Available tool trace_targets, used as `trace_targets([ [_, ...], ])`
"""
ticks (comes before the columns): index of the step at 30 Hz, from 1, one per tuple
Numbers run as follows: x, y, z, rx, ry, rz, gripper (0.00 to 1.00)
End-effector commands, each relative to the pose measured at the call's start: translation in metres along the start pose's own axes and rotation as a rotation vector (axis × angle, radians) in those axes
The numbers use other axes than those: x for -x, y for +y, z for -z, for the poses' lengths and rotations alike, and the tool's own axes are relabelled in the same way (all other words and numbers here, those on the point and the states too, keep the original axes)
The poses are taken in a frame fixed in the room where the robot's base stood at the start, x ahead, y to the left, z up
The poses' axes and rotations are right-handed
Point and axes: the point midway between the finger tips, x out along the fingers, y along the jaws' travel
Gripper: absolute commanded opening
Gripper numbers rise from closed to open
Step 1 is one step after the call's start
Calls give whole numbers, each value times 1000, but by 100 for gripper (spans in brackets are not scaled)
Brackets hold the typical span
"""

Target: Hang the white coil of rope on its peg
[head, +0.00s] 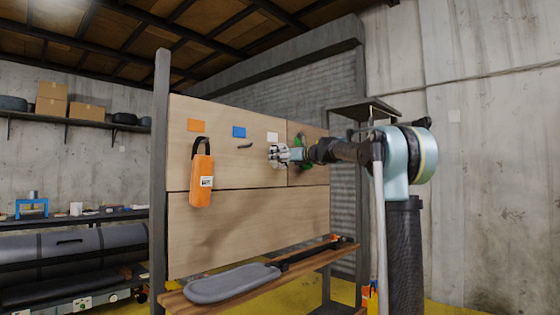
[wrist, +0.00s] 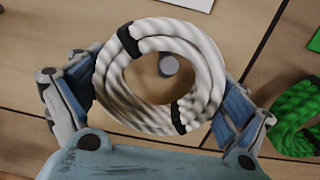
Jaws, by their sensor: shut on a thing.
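The white coil of rope (wrist: 115,80) has two black bands. My gripper (wrist: 145,105) is shut on it, with a blue-padded finger at each side. The round end of a grey peg (wrist: 168,66) shows through the coil's hole, right of and above its middle. I cannot tell whether the coil is around the peg or still in front of it. A white tag (wrist: 188,3) is on the board above; it also shows in the head view (head: 272,136). In the head view my gripper (head: 278,155) is at the board just below that tag, and the coil is hard to make out.
A green coil (wrist: 290,125) hangs close on the right. A bare dark peg (head: 245,146) is under the blue tag (head: 239,132). An orange float-like bag (head: 201,180) hangs at left. A grey paddle (head: 232,283) lies on the wooden bench below.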

Motion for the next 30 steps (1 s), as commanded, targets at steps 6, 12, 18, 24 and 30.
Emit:
trace_targets([
  [6,0,0,0,0,0,0,61],
  [12,0,0,0,0,0,0,100],
  [18,0,0,0,0,0,0,100],
  [24,1,-1,0,0,0,1,100],
  [30,18,-1,0,0,0,2,100],
])
